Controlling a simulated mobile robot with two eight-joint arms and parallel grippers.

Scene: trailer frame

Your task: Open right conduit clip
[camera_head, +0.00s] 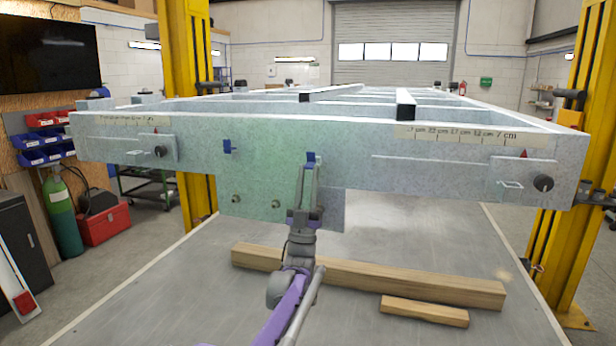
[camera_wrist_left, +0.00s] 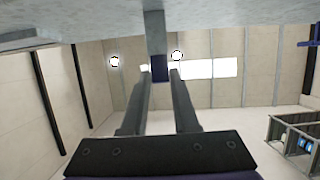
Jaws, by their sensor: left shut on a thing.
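Two small blue clips sit on the front face of the grey metal trailer frame (camera_head: 270,140). The left clip (camera_head: 228,146) stands free of any gripper. The right clip (camera_head: 311,157) is at the tips of my left gripper (camera_head: 310,167), which reaches up to it from below. In the left wrist view, the fingers of my left gripper (camera_wrist_left: 160,74) are shut on the dark blue clip (camera_wrist_left: 160,67), just under a grey metal part of the frame (camera_wrist_left: 155,32). The fingers partly hide the clip. My right gripper is in neither view.
A long wooden beam (camera_head: 400,284) and a short wooden block (camera_head: 424,310) lie on the grey table (camera_head: 180,290) below the frame. Two bolts stick out of the plate left of my gripper. Knobs (camera_head: 543,183) sit near both frame ends. Yellow posts (camera_head: 568,150) stand at both sides.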

